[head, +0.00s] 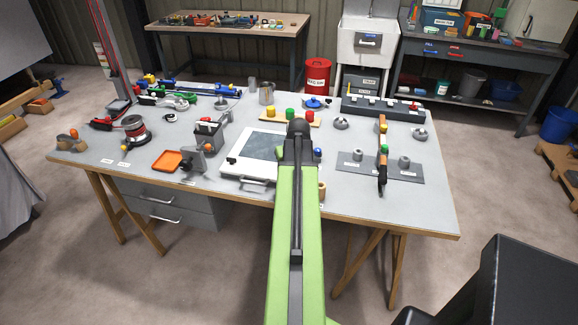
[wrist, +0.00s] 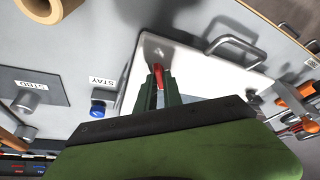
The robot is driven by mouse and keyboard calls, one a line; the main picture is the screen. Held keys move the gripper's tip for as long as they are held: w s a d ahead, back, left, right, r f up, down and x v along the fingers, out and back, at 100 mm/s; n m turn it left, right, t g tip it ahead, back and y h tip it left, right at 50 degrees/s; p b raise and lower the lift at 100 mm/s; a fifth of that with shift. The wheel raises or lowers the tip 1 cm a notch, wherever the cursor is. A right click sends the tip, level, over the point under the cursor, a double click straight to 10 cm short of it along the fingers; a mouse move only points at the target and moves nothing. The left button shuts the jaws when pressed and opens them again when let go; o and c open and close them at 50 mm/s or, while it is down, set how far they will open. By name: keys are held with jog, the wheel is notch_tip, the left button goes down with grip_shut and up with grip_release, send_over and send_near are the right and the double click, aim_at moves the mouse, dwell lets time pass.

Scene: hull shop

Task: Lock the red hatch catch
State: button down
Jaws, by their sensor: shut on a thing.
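The white hatch (head: 240,173) with a grey pane lies on the table, left of my arm in the head view. In the wrist view, the white hatch panel (wrist: 196,66) fills the middle. The red hatch catch (wrist: 159,72) is near its corner, beside a grey metal mount. My gripper (wrist: 160,83) is shut on the red catch, which shows between the fingertips. The lower part of the catch is hidden by the fingers. In the head view my arm hides the catch and the fingertips.
A blue knob (wrist: 98,107) by a "STAY" label is just left of the gripper in the wrist view. A wooden ring (head: 322,189) stands near the table's front edge. An orange tray (head: 167,161) lies left of the hatch. A grey plate with posts (head: 404,161) is on the right.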

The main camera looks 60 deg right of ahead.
jog(key=m+g, duration=0.1)
jog(key=m, duration=0.2)
jog(key=m+g+h, duration=0.1)
jog(key=m, duration=0.2)
jog(key=shift+w+a, duration=0.1)
jog(key=shift+w, duration=0.05)
jog(key=shift+m, duration=0.4)
jog(key=c, duration=1.5)
grip_release()
jog(key=p+v, duration=1)
jog(key=v, duration=0.1)
jog(key=p+v, duration=0.6)
jog(key=shift+w+a+r, duration=0.1)
jog(key=shift+w+a, duration=0.1)
jog(key=shift+a, duration=0.25)
